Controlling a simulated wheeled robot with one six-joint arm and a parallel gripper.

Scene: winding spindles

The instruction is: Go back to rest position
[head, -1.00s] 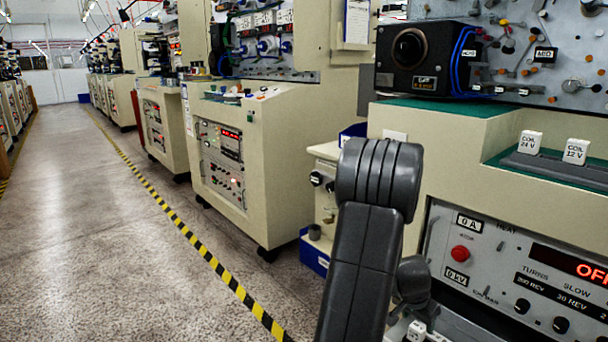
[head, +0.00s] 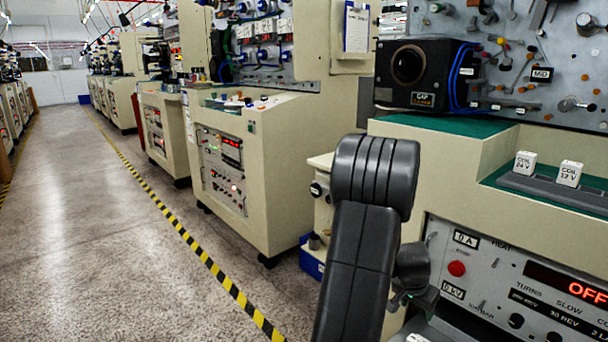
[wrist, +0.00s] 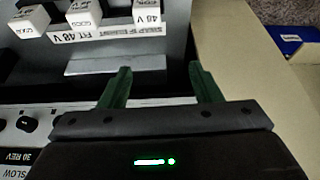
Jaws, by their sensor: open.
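My gripper (wrist: 158,88) shows in the wrist view with its two green fingers spread apart and nothing between them. It hangs over the cream winding machine, near its control panel and a tray of white coil blocks marked 48 V (wrist: 150,12). In the head view my dark arm stands in front of the machine's left side.
The control panel (head: 470,268) has a red button (head: 456,268) and a red OFF display. Two coil blocks, 24 V (head: 525,161) and 12 V (head: 569,173), stand on the green ledge. A black camera-like box (head: 418,75) sits behind. The aisle floor (head: 90,230) at left is clear.

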